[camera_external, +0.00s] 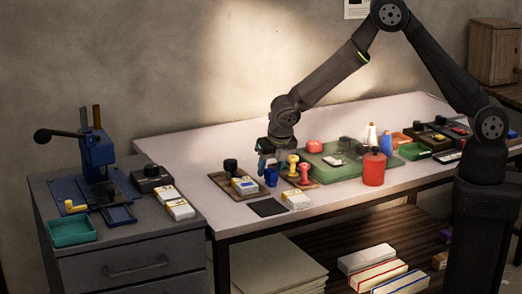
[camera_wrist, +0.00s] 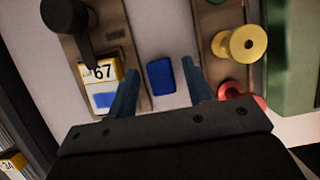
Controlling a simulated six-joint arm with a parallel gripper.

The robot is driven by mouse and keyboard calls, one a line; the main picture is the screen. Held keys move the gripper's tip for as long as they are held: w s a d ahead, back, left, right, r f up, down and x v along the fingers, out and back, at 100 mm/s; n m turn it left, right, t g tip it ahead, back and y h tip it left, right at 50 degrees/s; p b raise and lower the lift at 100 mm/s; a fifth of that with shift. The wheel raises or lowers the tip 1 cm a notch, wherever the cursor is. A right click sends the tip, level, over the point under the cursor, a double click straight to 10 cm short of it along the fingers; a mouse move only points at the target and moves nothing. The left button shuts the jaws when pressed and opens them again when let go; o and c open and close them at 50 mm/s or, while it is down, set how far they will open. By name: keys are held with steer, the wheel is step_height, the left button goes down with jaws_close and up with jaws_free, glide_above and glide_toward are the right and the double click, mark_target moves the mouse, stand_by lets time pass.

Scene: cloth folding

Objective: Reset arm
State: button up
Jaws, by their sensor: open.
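My gripper (camera_external: 264,160) points down over the left part of the light table (camera_external: 190,150), its fingers just above and beside a small blue item (camera_external: 271,177). In the wrist view my gripper (camera_wrist: 160,70) has its two blue fingers spread apart with nothing held. The blue item (camera_wrist: 160,76) shows in the gap between them, lying on the table. I cannot tell from this view how far below the fingertips it is. No cloth shows in either view.
Left is a tray (camera_external: 217,180) with a black-knobbed stamp and a yellow-white box (camera_external: 244,186). Right are yellow and red stamps (camera_external: 304,173), a green mat (camera_external: 325,170) and a red can (camera_external: 374,169). A blue press (camera_external: 97,150) stands on the grey cabinet. A dark pad (camera_external: 267,208) lies in front.

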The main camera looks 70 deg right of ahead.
step_height(320, 180, down, 2)
steer(key=v, duration=1.2)
steer(key=x, duration=1.1)
steer(key=shift+d+f, duration=0.1)
steer(key=shift+f, duration=0.05)
steer(key=shift+w+f, duration=0.15)
steer(key=shift+w, duration=0.05)
step_height(320, 180, up, 4)
steer(key=shift+f, duration=0.1)
steer(key=s+d+r, duration=0.5)
steer(key=d+r, duration=0.2)
steer(key=d, duration=0.3)
steer(key=w+a+f, duration=0.1)
steer(key=w+a, duration=0.2)
steer(key=a, duration=0.4)
steer(key=w+a+f, duration=0.2)
steer(key=w+a, duration=0.2)
steer(key=a, duration=0.4)
steer(key=shift+w+a+f, duration=0.15)
steer(key=shift+w+f, duration=0.15)
